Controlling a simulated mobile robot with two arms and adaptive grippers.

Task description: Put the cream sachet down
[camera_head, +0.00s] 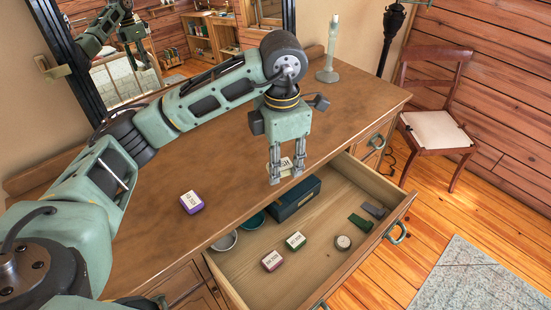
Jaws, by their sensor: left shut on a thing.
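My left gripper (287,174) points down and is shut on a small cream sachet (286,163) with dark lettering. The fingers partly cover it. The gripper holds it near the front edge of the wooden dresser top (230,138), by the back of the open drawer (337,182). Its exact height is hard to tell. My right gripper is not in view.
A candlestick (328,70) stands at the back.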

